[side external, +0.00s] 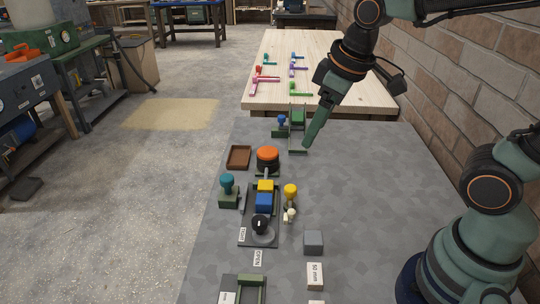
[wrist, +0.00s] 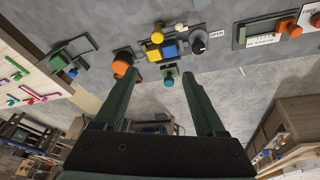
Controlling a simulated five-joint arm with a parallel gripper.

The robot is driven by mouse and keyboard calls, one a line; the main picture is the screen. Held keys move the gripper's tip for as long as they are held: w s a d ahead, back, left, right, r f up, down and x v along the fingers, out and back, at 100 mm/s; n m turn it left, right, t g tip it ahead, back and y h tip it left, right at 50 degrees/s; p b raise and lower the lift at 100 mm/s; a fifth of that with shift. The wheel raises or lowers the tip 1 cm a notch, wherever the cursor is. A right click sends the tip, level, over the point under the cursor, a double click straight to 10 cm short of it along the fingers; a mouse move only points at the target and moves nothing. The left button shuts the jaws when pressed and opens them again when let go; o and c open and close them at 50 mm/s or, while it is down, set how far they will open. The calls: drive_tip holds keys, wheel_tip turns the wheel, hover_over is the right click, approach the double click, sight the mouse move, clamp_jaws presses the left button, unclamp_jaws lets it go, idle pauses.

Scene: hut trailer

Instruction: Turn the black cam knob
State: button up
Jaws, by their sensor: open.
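The black cam knob (side external: 261,224) stands at the near end of a dark fixture plate in the side view. It also shows at the upper right of the wrist view (wrist: 198,42), with a pale pointer mark on it. My gripper (side external: 306,145) is above the far part of the grey bench, beyond and to the right of the knob, apart from it. In the wrist view my gripper's fingers (wrist: 162,77) are spread with nothing held between them. A blue block (side external: 264,202) and a yellow block (side external: 265,186) sit beside the knob on the fixture.
A teal knob (side external: 227,181), an orange button (side external: 267,154) and a yellow knob (side external: 290,190) stand around the fixture. A brown tray (side external: 238,157) lies behind. A grey cube (side external: 313,241) sits nearer. The bench's right side is largely clear, beside a brick wall (side external: 480,80).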

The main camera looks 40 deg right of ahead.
drive_tip(key=w+a+f+n+g, duration=0.2)
drive_tip(key=w+a+f+n, duration=0.15)
drive_tip(key=a+n, duration=0.2)
drive_tip(key=n+g, duration=0.2)
drive_tip(key=n, duration=0.1)
approach(260, 219)
drive_tip(key=shift+h, duration=0.3)
drive_tip(key=f, duration=0.8)
drive_tip(key=shift+s+a+f, duration=0.15)
drive_tip(key=shift+a+f, duration=0.1)
drive_tip(key=shift+f, duration=0.1)
clamp_jaws()
